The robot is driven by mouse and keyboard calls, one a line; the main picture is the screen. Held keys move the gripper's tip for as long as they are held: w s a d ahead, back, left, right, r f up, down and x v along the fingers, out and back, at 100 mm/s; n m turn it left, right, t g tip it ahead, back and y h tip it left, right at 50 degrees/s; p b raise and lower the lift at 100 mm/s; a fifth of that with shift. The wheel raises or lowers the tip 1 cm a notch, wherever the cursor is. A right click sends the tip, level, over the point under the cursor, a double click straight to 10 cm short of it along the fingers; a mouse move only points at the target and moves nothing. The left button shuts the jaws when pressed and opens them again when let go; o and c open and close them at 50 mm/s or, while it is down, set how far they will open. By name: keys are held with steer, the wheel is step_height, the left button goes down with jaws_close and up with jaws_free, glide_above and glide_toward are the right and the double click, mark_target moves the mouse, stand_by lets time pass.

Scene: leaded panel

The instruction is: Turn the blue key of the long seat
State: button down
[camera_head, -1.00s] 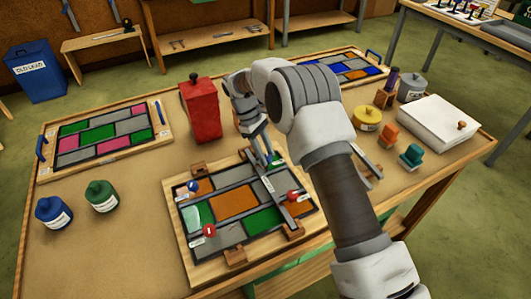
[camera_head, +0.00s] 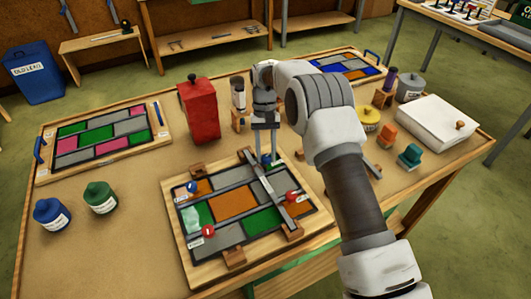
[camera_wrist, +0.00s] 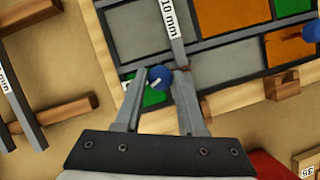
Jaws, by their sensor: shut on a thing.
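My gripper (camera_head: 267,161) points down at the far edge of the front leaded panel (camera_head: 236,203). In the wrist view, its fingers (camera_wrist: 160,82) stand on either side of a round blue key (camera_wrist: 159,77) with a pale mark on top, and are shut on it. This key sits by a green pane and the end of a strip labelled "10 mm" (camera_wrist: 171,17). A second blue key (camera_head: 191,187) is at the panel's left; a blue knob (camera_wrist: 312,32) also shows at the right of the wrist view. Red keys (camera_head: 292,196) (camera_head: 208,231) stand at the panel's right and front left.
A tall red container (camera_head: 200,110) stands close behind the panel. Blue (camera_head: 53,213) and green (camera_head: 101,197) bottles are at the left. Another panel (camera_head: 103,135) lies back left. A yellow pot (camera_head: 368,118) and a white box (camera_head: 437,127) are at the right.

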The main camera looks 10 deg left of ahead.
steer(key=m+y, duration=0.1)
steer(key=m, duration=0.2)
steer(key=m+y, duration=0.1)
steer(key=m, duration=0.1)
steer(key=shift+d+m, duration=0.2)
steer(key=shift+m, duration=0.2)
stand_by(0.4)
steer(key=c, duration=0.5)
jaws_free()
steer(key=p+v, duration=0.3)
steer(key=v, duration=1.4)
steer(key=shift+w+d, duration=0.15)
steer(key=shift+d, duration=0.1)
steer(key=shift+r, duration=0.15)
